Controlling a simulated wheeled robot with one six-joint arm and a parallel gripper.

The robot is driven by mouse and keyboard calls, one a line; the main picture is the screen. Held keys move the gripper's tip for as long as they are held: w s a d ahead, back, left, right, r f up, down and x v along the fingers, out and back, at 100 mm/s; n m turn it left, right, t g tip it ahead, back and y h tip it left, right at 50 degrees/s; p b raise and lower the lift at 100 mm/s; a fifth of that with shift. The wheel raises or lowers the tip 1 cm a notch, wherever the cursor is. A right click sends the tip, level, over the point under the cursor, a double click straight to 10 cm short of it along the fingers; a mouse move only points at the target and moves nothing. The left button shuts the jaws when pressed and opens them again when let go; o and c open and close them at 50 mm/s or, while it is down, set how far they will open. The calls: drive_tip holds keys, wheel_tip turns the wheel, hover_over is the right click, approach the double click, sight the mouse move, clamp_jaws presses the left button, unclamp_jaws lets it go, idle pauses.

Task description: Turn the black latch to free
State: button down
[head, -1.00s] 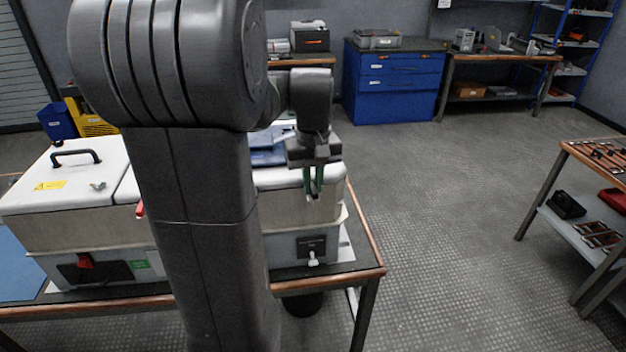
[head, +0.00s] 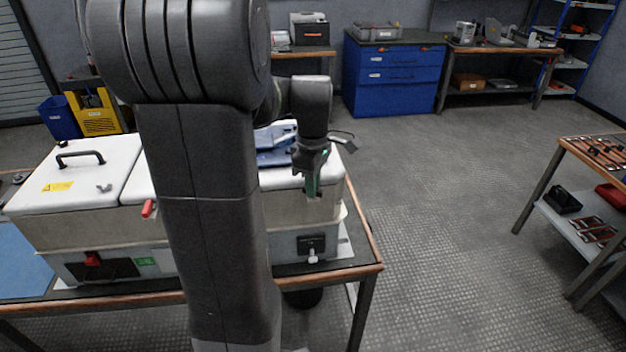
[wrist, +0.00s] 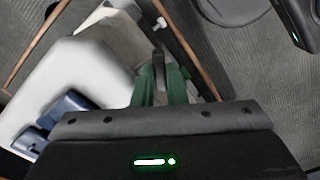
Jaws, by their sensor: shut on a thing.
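My gripper (head: 312,187) is at the right end of the white-lidded cabinet (head: 100,160), pointing down at its upper front edge. In the wrist view the green fingers (wrist: 160,88) are closed on the black latch (wrist: 158,63), a dark upright piece between their tips. The head view does not show the latch clearly, because the fingers cover it. The white lid (wrist: 85,75) lies just left of the fingers in the wrist view. I cannot tell the latch's exact angle.
A red lever (head: 148,208) and a red switch (head: 92,259) are on the cabinet's front. A small white knob (head: 312,256) is below the gripper. Open floor (head: 450,220) lies to the right.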

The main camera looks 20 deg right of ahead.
drive_tip(key=n+p, duration=0.1)
drive_tip(key=n, duration=0.4)
drive_tip(key=shift+n, duration=0.3)
idle(0.4)
drive_tip(key=c, duration=1.5)
unclamp_jaws()
drive_tip(key=shift+o, duration=0.2)
